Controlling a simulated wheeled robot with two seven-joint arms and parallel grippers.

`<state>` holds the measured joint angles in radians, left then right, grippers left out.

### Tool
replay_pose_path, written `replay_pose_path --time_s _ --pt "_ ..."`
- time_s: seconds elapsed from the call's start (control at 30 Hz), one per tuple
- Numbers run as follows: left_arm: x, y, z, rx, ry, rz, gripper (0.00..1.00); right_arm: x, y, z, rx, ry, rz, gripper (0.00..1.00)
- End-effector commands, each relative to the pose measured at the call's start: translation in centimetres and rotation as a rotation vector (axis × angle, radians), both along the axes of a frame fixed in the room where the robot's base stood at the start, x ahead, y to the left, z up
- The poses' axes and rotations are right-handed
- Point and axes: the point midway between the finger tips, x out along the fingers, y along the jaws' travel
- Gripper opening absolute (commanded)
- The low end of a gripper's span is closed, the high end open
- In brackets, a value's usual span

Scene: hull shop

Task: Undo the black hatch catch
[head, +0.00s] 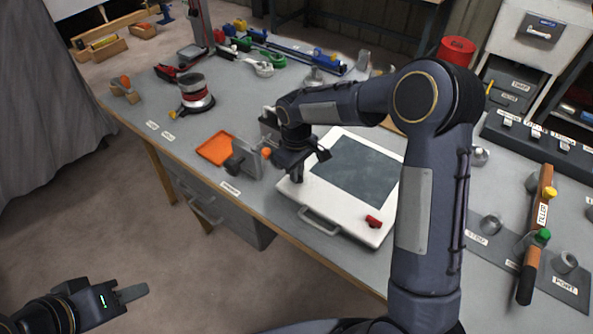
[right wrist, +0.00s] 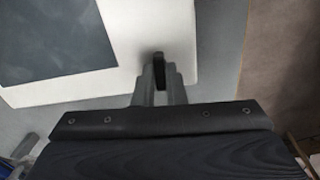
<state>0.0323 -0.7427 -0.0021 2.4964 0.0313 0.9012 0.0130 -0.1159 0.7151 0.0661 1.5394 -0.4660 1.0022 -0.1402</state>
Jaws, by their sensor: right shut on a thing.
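The white hatch (head: 340,219) with its dark window (head: 355,168) lies flat on the grey bench. A red catch (head: 373,221) sits at its near right corner. My right gripper (head: 297,178) is over the hatch's left near corner, pointing down. In the right wrist view its fingers (right wrist: 159,85) are shut on the black catch (right wrist: 158,57), of which only a small dark end shows between them. The head view hides this catch behind the gripper. My left gripper (head: 133,292) is at the lower left, away from the bench. Its finger gap cannot be made out.
A grey handle (head: 319,221) is on the hatch's near edge. An orange tray (head: 215,149) and a grey bracket-like tool (head: 247,159) stand left of the hatch. A sander (head: 195,97) is further back. A long-handled tool (head: 537,235) lies at right.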

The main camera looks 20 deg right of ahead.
Motion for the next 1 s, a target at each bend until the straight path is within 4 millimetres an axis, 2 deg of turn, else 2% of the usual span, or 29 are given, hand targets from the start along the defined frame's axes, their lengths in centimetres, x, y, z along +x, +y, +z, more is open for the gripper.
replay_pose_path --time_s 0.3,0.77,0.8,0.93,1.0 --pt "0.00 0.00 0.04 0.000 0.000 0.000 0.36 0.10 -0.01 0.10 0.000 -0.004 0.085 0.00" --pt "0.00 0.00 0.04 0.000 0.000 0.000 0.36 0.09 0.00 0.10 0.000 -0.004 0.096 0.00" --pt "0.00 0.00 0.04 0.000 0.000 0.000 0.36 0.09 0.00 0.10 0.000 -0.004 0.096 0.16" --pt "0.00 0.00 0.03 0.000 0.000 0.000 0.36 0.07 0.01 0.07 -0.001 -0.003 0.095 0.33" --pt "0.00 0.00 0.03 0.000 0.000 0.000 0.36 0.06 0.00 0.06 0.000 -0.002 0.095 0.33"
